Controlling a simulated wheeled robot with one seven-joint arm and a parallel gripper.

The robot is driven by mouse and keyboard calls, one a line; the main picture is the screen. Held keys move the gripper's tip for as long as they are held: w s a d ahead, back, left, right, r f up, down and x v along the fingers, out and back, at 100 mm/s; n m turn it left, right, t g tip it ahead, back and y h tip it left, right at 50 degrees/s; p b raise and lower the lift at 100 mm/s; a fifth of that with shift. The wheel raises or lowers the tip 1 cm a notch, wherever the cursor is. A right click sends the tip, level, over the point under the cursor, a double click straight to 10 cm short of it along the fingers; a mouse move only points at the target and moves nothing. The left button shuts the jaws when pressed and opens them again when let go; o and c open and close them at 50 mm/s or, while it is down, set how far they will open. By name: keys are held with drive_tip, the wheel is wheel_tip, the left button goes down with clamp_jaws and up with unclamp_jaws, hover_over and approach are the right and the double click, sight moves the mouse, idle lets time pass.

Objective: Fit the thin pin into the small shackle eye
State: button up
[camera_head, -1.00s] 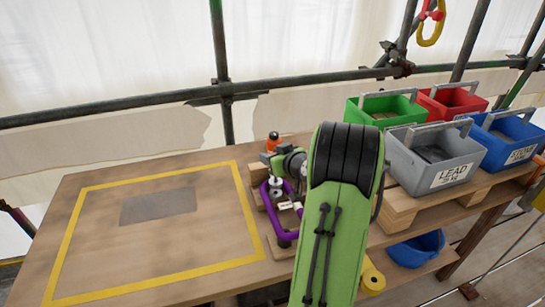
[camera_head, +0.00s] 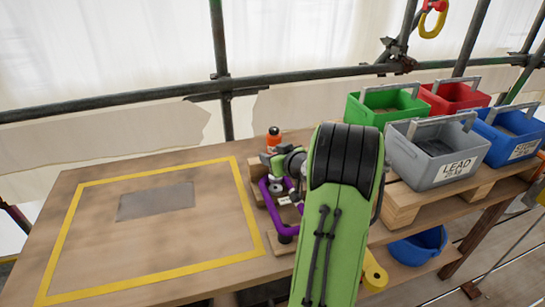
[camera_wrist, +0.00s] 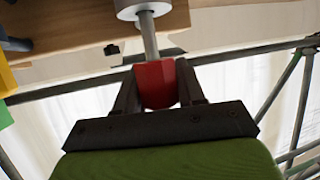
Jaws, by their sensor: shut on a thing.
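In the wrist view my gripper (camera_wrist: 157,82) is shut on a red block-like head (camera_wrist: 155,88). A thin grey metal pin (camera_wrist: 149,38) runs from the red head towards a pale round collar (camera_wrist: 141,8) at the top edge. I cannot tell whether the pin enters the collar or only touches it. In the head view a purple shackle-like frame (camera_head: 285,231) stands on a wooden block at the workbench's right part, beside my gripper. My green arm covers much of this area. The small eye itself is not clearly visible.
Grey (camera_head: 436,160), green (camera_head: 387,106), red (camera_head: 454,97) and blue (camera_head: 508,136) bins stand at the right. The yellow-outlined bench area (camera_head: 100,240) at left is clear except for a grey patch. Scaffold tubes run behind.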

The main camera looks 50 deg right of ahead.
drive_tip(key=shift+f+b, duration=1.35)
drive_tip(key=shift+f, duration=0.35)
drive_tip(key=o, duration=1.1)
drive_tip(key=shift+o, duration=0.2)
drive_tip(key=p+v, duration=0.1)
drive_tip(key=v, duration=1.4)
drive_tip(key=shift+s, duration=0.35)
drive_tip(key=shift+a, duration=0.15)
